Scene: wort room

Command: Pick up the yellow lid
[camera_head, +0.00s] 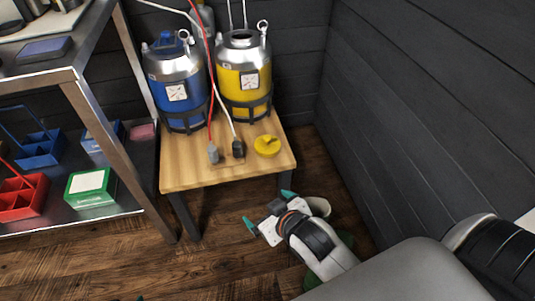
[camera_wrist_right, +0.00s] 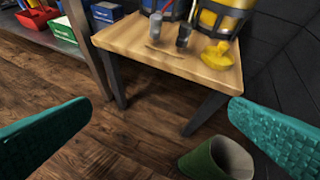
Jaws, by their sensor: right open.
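The yellow lid (camera_head: 267,145) lies on the front right part of the small wooden table (camera_head: 190,178), with a small knob on top. It also shows in the right wrist view (camera_wrist_right: 217,55), near the table's right edge. My right gripper (camera_head: 269,210) is open and empty, in front of and lower than the table in the picture, apart from the lid. Its two teal fingertips frame the right wrist view at left and right. My left gripper is not clearly in view.
A blue keg (camera_head: 178,92) and an open-topped yellow keg (camera_head: 243,82) stand behind the lid. Two hose connectors (camera_head: 213,154) lie left of it. A metal shelf (camera_head: 120,120) is at left, a dark wall (camera_head: 420,110) at right. A green bin (camera_wrist_right: 215,158) stands on the floor.

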